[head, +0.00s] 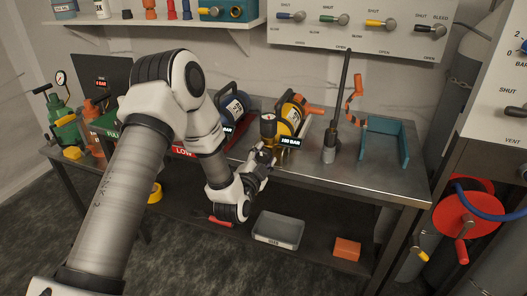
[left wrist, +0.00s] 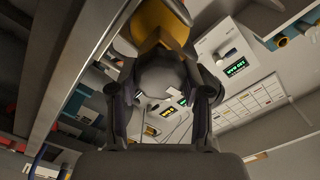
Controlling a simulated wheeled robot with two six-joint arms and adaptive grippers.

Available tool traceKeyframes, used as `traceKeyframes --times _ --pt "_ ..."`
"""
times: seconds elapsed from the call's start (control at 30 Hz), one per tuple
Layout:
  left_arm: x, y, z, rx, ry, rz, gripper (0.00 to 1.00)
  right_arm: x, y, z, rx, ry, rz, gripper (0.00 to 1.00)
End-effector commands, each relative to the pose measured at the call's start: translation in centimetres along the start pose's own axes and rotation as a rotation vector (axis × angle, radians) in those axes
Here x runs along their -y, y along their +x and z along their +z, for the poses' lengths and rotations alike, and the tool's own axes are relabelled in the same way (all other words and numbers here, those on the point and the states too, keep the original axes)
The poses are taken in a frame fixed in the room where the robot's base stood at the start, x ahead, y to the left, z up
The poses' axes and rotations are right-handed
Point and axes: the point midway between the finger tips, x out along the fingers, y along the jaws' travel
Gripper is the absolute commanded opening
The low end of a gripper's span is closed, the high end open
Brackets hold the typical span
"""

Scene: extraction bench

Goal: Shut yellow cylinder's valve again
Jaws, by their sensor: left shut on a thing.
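The yellow cylinder (head: 291,116) lies tilted on the bench, with an orange handle and a gauge (head: 268,119) at its valve end. A small lit display (head: 289,142), apparently reading in BAR, sits beside the gauge. My left gripper (head: 263,157) is at this valve end, just over the bench's front edge. In the left wrist view its two fingers close on a grey rounded part (left wrist: 165,82), apparently the valve's knob, with yellow (left wrist: 155,22) above it. The knob's turn position cannot be told. My right gripper is not in view.
A blue cylinder (head: 233,106) lies left of the yellow one. A dark upright rod (head: 342,95) and a teal bracket (head: 386,143) stand to the right. A grey tray (head: 278,231) and an orange block (head: 347,248) are on the lower shelf. A valve panel (head: 360,25) hangs behind.

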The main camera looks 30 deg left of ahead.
Motion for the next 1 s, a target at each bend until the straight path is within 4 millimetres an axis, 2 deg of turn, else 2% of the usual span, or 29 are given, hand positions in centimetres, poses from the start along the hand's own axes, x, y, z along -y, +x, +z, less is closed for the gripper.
traceKeyframes --times 0.3,0.77,0.8,0.87,1.0 --pt "-0.11 -0.05 0.06 0.002 0.116 0.003 0.13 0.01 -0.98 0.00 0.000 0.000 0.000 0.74" --pt "-0.18 -0.05 0.11 0.002 0.134 0.003 0.13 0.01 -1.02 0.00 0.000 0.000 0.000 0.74" --pt "-0.18 -0.05 0.11 0.002 0.134 0.003 0.52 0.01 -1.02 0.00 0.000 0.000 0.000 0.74" --pt "-0.17 -0.05 0.11 0.002 0.133 0.003 0.73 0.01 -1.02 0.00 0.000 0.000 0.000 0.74" --pt "-0.13 -0.03 0.07 0.001 0.133 0.001 0.74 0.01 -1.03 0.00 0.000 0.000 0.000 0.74"
